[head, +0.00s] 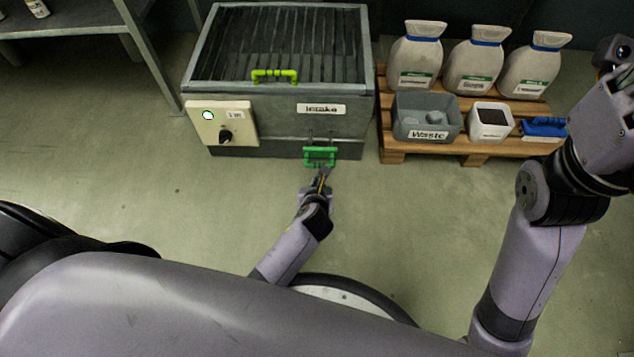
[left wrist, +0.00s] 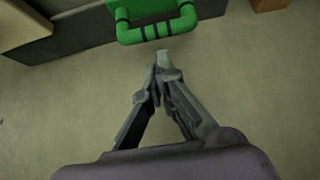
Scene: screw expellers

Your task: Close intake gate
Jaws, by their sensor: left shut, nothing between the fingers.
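The intake machine is a grey box (head: 275,120) with a slatted top and a label reading "Intake" (head: 321,109). A green handle (head: 320,153) sits low on its front, below the label, and seems to belong to the intake gate. The handle also shows at the top of the left wrist view (left wrist: 157,30). My left gripper (head: 324,174) is just in front of the handle. In the left wrist view its fingertips (left wrist: 163,62) are together, empty and apart from the handle. My right arm rises at the right; its gripper fingers are not visible.
A control box (head: 222,122) with a lit green light and a black knob is on the machine's front left. A yellow-green handle (head: 274,75) is on top. A pallet (head: 470,148) with several sacks and bins stands right. A shelf (head: 60,28) is at left. Floor in front is clear.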

